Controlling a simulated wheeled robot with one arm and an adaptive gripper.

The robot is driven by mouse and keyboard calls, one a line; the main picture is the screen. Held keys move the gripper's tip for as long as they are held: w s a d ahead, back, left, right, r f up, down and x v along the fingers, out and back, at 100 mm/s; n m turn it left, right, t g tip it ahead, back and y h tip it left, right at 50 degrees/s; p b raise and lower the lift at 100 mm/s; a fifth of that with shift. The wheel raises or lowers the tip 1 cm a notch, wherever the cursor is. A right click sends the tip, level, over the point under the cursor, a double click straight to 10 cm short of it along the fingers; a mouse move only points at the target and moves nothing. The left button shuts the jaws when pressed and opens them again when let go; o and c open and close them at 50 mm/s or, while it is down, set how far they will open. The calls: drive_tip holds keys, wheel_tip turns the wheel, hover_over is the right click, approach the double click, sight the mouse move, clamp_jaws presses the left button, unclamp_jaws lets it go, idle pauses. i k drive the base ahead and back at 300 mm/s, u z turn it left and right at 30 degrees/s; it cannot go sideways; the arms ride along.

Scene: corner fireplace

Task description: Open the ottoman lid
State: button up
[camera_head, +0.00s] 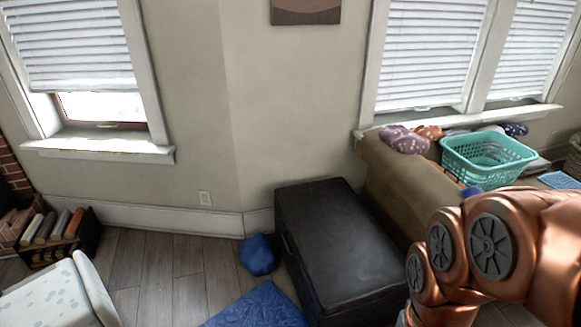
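The black ottoman (336,240) stands on the wooden floor, right of the middle in the head view, between the wall and the lower edge of the picture. Its lid looks shut and lies flat on the body. My copper-coloured arm is at the lower right and covers a part of the ottoman's near right corner. My gripper is not in view.
A blue ball-like thing (258,255) and a blue cloth or mat (256,308) lie left of the ottoman. A patterned white seat (62,295) is at lower left.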

sight(347, 260)
drive_tip(key=u, duration=0.5)
drive_tip(key=k, duration=0.6)
drive_tip(key=u, duration=1.2)
drive_tip(key=i, duration=0.95)
drive_tip(key=u, duration=0.35)
drive_tip(key=i, duration=1.2)
drive_tip(key=z, duration=0.95)
drive_tip(key=i, duration=0.9)
drive_tip(key=z, duration=0.65)
